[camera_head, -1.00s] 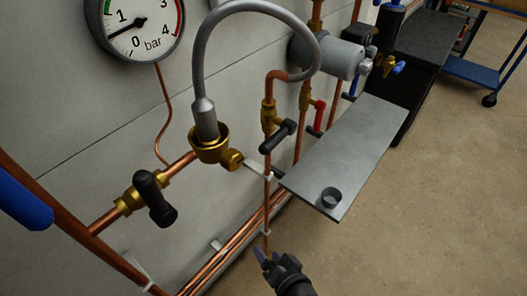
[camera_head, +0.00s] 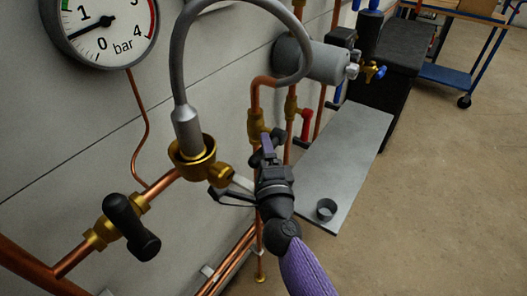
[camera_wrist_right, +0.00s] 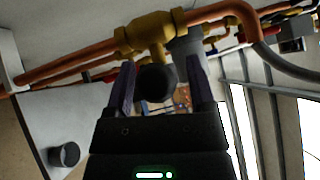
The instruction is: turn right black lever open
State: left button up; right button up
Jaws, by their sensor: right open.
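The right black lever sits on a brass valve (camera_head: 256,124) on a vertical copper pipe; in the head view my right gripper (camera_head: 266,148) largely covers it. In the right wrist view the black lever (camera_wrist_right: 156,83) points end-on toward the camera below the brass valve body (camera_wrist_right: 150,33). My right gripper's two purple fingers (camera_wrist_right: 161,72) are open, one on either side of the lever, with gaps showing. Another black lever (camera_head: 130,227) is on a brass valve at the lower left. My left gripper is out of view.
A brass fitting with a grey hose (camera_head: 187,122) stands just left of my right gripper. A grey shelf (camera_head: 345,150) with a dark cup (camera_head: 326,209) is to the right. A red lever (camera_head: 306,124) is close behind. A pressure gauge (camera_head: 100,25) hangs upper left.

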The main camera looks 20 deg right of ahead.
jog(key=shift+c, duration=0.2)
grip_shut()
jog(key=shift+f, duration=0.1)
dwell(1.1)
